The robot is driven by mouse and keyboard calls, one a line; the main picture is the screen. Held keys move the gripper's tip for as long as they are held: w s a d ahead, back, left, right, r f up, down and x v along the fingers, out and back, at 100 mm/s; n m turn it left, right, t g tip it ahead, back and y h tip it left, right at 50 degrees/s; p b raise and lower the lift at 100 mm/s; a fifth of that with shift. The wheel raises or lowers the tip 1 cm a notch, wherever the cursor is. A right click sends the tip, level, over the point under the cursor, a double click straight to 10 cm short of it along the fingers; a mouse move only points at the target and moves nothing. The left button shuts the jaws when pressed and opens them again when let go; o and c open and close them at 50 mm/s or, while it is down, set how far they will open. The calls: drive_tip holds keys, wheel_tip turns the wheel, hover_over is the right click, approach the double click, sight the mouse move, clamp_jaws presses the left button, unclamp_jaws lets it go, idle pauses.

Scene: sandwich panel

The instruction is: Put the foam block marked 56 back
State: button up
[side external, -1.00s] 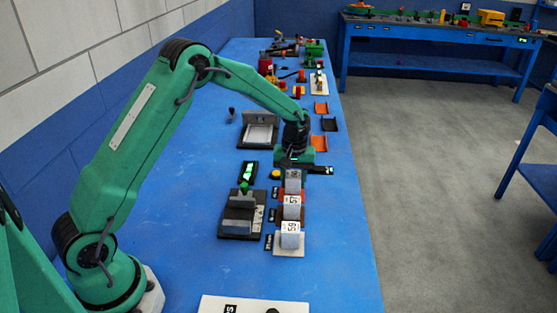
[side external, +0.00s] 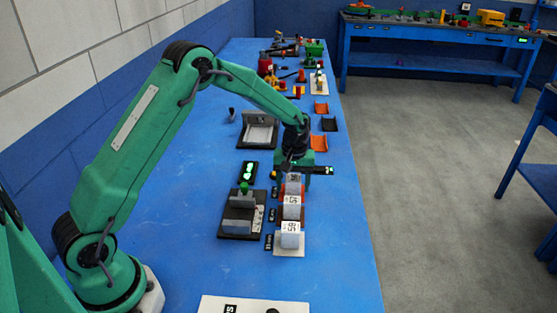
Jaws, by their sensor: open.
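Three pale grey foam blocks with number labels stand in a row in the side external view. The near block (side external: 290,240) sits on a white base and has a label that looks like 59 or 65. The middle block (side external: 291,212) sits on a red base and its label looks like 51. The far block (side external: 293,188) has a label too small to read surely. I cannot tell for certain which one is marked 56. My gripper (side external: 297,173) is open, pointing down over the far block, and partly hides it. No block hangs from it.
A black fixture (side external: 233,225) with grey blocks and a green knob stands left of the row. A black panel with green lights (side external: 249,172) is behind it. Orange (side external: 319,144) and black holders line the right edge.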

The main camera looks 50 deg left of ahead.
sight(293, 178)
drive_tip(key=shift+r, duration=0.1)
wheel_tip(293, 178, up, 11)
drive_tip(key=shift+r, duration=0.55)
idle(0.6)
drive_tip(key=s+d+r+m+t, duration=0.3)
drive_tip(key=s+r+m, duration=0.1)
drive_tip(key=s+r, duration=0.9)
drive_tip(key=s+f+m+t, duration=0.1)
drive_tip(key=s+m, duration=0.1)
drive_tip(key=s, duration=0.6)
drive_tip(key=s+d+m+t, duration=0.1)
drive_tip(key=s+m, duration=0.2)
drive_tip(key=s, duration=0.6)
drive_tip(key=shift+f+t, duration=0.3)
drive_tip(key=shift+f, duration=0.05)
drive_tip(key=shift+d, duration=0.1)
